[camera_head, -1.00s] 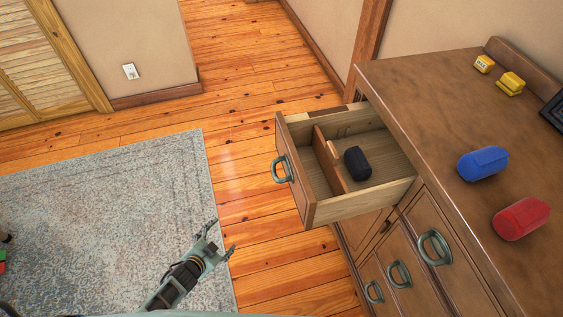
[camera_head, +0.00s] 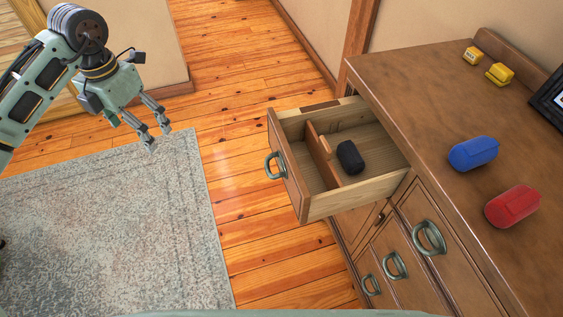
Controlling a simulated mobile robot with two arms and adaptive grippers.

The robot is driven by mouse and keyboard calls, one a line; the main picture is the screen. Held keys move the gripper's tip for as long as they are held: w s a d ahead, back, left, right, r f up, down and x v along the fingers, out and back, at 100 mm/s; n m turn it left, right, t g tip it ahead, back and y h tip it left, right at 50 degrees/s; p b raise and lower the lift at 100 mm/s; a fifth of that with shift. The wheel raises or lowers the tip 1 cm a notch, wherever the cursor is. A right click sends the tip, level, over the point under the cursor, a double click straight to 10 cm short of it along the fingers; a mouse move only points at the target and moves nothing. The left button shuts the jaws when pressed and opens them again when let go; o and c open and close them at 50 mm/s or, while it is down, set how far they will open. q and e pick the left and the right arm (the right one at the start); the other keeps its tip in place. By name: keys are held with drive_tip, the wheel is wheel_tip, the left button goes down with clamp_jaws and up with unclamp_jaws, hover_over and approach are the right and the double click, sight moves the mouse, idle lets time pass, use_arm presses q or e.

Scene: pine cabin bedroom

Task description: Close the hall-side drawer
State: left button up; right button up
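The open drawer (camera_head: 291,182) at the far end of the brown dresser is pulled well out. Its front faces left and carries a green-grey loop handle (camera_head: 271,166). Inside, a wooden divider (camera_head: 321,157) runs across it, and a dark rounded object (camera_head: 350,157) lies on the dresser side of that divider. My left gripper (camera_head: 159,138) hangs at the upper left, above the floor and rug edge. Its fingers are apart with nothing between them. It is well left of the drawer front and not touching it. My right gripper is not in view.
The dresser top (camera_head: 420,100) holds a blue object (camera_head: 473,153), a red object (camera_head: 512,206), small yellow items (camera_head: 499,74) and a dark frame (camera_head: 550,100). Closed drawers with handles (camera_head: 429,237) are below. Wooden floor (camera_head: 240,160) and a grey rug (camera_head: 110,230) lie clear left of the drawer.

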use_arm(q)
drive_tip(key=shift+c, duration=0.5)
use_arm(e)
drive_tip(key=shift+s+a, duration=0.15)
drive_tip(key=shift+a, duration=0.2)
